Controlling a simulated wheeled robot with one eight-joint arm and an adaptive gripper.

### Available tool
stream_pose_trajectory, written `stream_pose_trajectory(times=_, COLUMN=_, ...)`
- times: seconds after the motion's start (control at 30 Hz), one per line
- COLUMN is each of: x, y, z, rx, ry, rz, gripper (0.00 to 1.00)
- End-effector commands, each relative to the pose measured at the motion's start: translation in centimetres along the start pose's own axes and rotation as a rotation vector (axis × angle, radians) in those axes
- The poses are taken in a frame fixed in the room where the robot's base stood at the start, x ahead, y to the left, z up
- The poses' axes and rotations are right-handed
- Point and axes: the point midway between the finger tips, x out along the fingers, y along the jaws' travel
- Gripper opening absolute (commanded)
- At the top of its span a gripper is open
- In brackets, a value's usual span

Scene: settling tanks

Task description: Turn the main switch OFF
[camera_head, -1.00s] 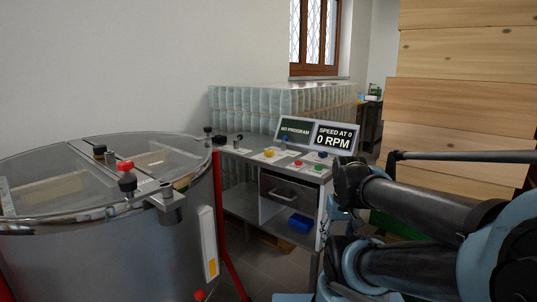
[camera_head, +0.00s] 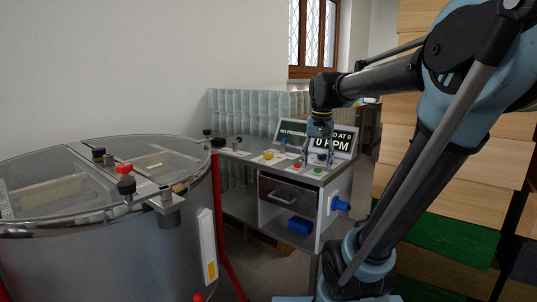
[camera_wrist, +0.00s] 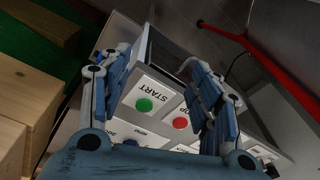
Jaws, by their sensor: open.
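The control desk (camera_head: 318,180) has several knobs and buttons on its top. I cannot tell which control is the main switch, as no such label is readable. A yellow knob (camera_head: 268,155), a red button (camera_head: 297,165) and a green button (camera_head: 318,170) show in the head view. In the wrist view a green button (camera_wrist: 144,105) is beside the word START, and a red button (camera_wrist: 180,123) is to its right. My gripper (camera_head: 318,150) is above the desk's right part, pointing down. In the wrist view my gripper (camera_wrist: 162,68) is open, with nothing between its fingers.
A large steel drum (camera_head: 110,245) with a clear lid stands at the left. The display panel (camera_head: 335,138), partly hidden by my gripper, reads 0 RPM. A blue plug-like fitting (camera_head: 340,204) juts from the desk's right side. Wooden boxes (camera_head: 480,150) are stacked at right.

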Motion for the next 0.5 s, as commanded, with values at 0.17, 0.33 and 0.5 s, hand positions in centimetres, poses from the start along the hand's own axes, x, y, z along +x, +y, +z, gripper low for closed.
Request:
stream_pose_trajectory(times=0.17, x=-2.9, y=-3.2, z=-4.7, rx=0.052, ry=-0.019, rz=0.004, gripper=0.57)
stream_pose_trajectory(times=0.33, x=-5.0, y=-6.4, z=-8.9, rx=0.106, ry=-0.036, rz=0.009, gripper=0.57)
stream_pose_trajectory(times=0.5, x=-6.6, y=-9.8, z=-12.9, rx=0.159, ry=-0.053, rz=0.017, gripper=0.57)
